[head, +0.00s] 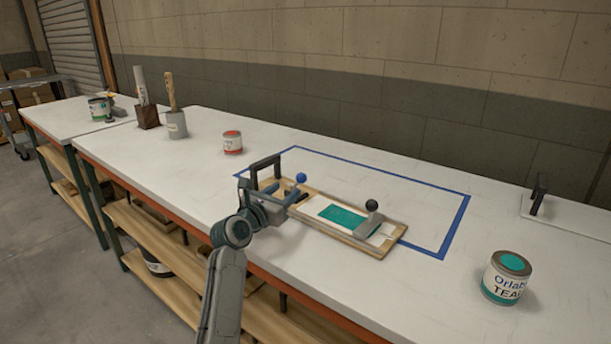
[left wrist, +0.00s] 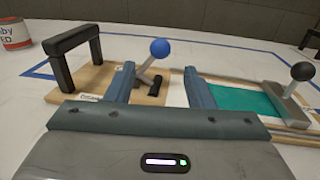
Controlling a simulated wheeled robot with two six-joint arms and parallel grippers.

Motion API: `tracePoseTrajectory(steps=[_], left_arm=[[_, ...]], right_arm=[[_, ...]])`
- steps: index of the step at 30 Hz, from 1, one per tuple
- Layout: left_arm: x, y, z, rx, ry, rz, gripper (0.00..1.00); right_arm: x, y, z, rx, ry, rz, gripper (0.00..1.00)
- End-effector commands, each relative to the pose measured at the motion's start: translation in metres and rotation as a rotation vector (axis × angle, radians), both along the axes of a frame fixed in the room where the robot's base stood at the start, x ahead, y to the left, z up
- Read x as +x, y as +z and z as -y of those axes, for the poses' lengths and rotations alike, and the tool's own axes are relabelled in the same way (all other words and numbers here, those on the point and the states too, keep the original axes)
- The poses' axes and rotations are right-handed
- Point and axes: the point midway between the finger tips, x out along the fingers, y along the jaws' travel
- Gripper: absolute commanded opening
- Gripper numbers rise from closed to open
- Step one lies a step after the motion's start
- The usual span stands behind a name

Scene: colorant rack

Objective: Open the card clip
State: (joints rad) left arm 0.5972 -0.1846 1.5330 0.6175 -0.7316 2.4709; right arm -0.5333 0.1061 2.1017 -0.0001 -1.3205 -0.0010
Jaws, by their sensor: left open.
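A wooden board (head: 322,231) lies on the workbench, bearing a card with a teal patch (head: 343,215). At its right end, a grey metal clip with a black ball knob (head: 371,206) rests across the card; the clip also shows at the right of the left wrist view (left wrist: 293,89). A blue ball knob on a lever (head: 301,178) stands near the board's left end, beside a black handle (head: 264,170). My left gripper (head: 290,194) is open over that left end. In the left wrist view the blue knob (left wrist: 160,48) appears between its fingers, apart from them. My right gripper is out of view.
A blue tape outline (head: 455,225) surrounds the area behind the board. A teal paint can (head: 507,277) stands at the right front, a red-labelled can (head: 232,143) at the back left. A pot with a brush (head: 177,125) stands farther left. The bench between them is clear.

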Motion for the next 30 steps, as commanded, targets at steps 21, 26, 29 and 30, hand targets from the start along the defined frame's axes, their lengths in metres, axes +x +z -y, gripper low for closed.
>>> tracePoseTrajectory(steps=[21,26,29,30], left_arm=[[0.083,0.000,0.047,0.001,-0.001,0.000,0.48],[0.084,0.000,0.047,0.001,0.000,0.000,0.48],[0.084,0.000,0.047,0.001,0.000,0.000,0.48],[0.084,0.000,0.047,0.001,0.000,0.000,0.48]], right_arm=[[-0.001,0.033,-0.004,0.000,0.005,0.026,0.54],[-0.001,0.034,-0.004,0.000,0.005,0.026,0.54],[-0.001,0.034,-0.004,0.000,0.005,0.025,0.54],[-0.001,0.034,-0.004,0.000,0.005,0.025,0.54]])
